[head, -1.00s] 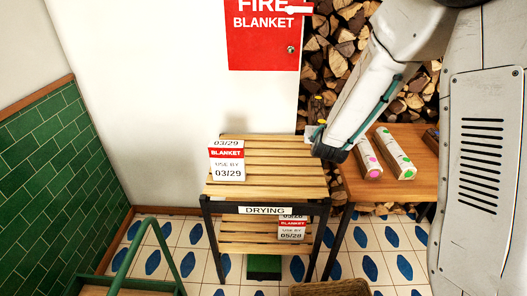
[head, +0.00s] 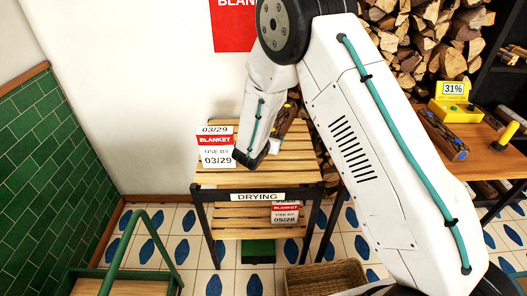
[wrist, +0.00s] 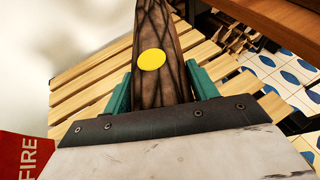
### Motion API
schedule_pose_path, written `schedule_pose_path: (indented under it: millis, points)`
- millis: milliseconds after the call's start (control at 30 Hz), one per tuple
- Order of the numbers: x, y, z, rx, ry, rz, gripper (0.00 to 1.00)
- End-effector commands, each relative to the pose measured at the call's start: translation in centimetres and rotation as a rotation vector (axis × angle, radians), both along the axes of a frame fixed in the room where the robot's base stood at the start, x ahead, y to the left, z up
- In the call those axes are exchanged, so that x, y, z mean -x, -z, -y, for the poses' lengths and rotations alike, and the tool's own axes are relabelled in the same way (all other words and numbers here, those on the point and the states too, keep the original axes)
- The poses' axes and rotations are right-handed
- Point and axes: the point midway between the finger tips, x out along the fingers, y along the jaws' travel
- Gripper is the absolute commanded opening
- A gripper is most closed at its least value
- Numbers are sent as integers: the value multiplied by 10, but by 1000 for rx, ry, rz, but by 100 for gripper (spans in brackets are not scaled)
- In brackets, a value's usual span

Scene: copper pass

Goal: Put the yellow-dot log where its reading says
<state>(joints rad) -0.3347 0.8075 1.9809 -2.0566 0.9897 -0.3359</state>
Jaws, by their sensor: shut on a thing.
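The yellow-dot log (wrist: 150,25) is dark, cracked bark with a yellow dot, held between the teal fingers of my gripper (wrist: 165,88) in the wrist view. In the head view the log (head: 285,121) shows behind my wrist, over the right part of the drying rack's slatted top (head: 222,175). I cannot tell whether it touches the slats. The rack carries a DRYING label. A yellow meter (head: 452,104) on the wooden table at right reads 31%; its small lower print is unclear.
Blanket signs stand on the rack's top (head: 215,147) and lower shelf (head: 285,213). A blue-dotted log (head: 445,138) lies by the meter, near a yellow-handled tool (head: 508,135). A wicker basket (head: 305,278) and green-framed cart (head: 125,262) are in front.

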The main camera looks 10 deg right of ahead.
Motion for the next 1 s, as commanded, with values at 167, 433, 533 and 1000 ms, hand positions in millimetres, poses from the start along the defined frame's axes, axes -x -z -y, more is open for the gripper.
schedule_pose_path:
  millis: [167, 433, 533, 1000]
  points:
    - [0, 30, 0, 3, -2, -1, 9]
    - [0, 50, 0, 2, -2, 0, 9]
    - [0, 64, 0, 2, -3, -1, 9]
    - [1, 84, 0, -1, -3, -3, 80]
